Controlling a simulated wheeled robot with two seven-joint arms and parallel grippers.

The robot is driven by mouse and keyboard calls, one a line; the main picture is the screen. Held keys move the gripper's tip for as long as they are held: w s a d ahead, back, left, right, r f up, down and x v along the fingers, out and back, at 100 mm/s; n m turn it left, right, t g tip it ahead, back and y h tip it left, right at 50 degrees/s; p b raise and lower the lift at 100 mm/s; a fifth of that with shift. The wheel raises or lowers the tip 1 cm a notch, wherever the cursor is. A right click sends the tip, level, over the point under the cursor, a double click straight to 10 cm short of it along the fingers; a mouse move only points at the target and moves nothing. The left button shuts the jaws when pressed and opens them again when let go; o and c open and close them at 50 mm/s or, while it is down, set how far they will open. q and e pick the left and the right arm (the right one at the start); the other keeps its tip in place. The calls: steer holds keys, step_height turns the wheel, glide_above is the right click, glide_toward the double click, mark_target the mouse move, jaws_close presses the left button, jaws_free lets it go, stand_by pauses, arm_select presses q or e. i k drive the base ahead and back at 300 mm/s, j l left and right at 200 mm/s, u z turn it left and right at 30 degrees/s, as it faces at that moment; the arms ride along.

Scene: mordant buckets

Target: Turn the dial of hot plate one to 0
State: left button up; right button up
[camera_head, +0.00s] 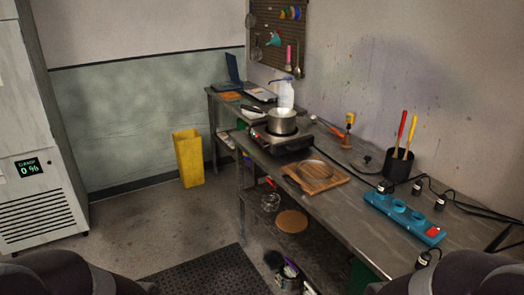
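A hot plate (281,139) stands on the metal workbench along the right wall, with a silver pot (282,122) on top of it. It is the only hot plate I can make out. Its dial and any number markings are too small to read from here. The dark rounded shapes at the bottom left and bottom right are parts of my own arms. Neither of my grippers shows in the view.
The workbench (352,222) also holds a wooden board (316,181), a blue power strip (402,216) with black plugs, and a black utensil cup (398,166). A yellow bin (188,158) stands on the floor. The floor left of the bench is clear around a dark mat (207,275).

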mark_target(266, 146)
steer(key=i+j, duration=0.35)
steer(key=i, duration=0.3)
steer(key=i+j+z, duration=0.15)
steer(key=i+j, duration=0.15)
steer(key=i, duration=0.3)
steer(key=i+j, duration=0.4)
steer(key=i, duration=0.25)
steer(key=i+j+z, duration=0.1)
steer(key=i+j, duration=0.3)
steer(key=i, duration=0.2)
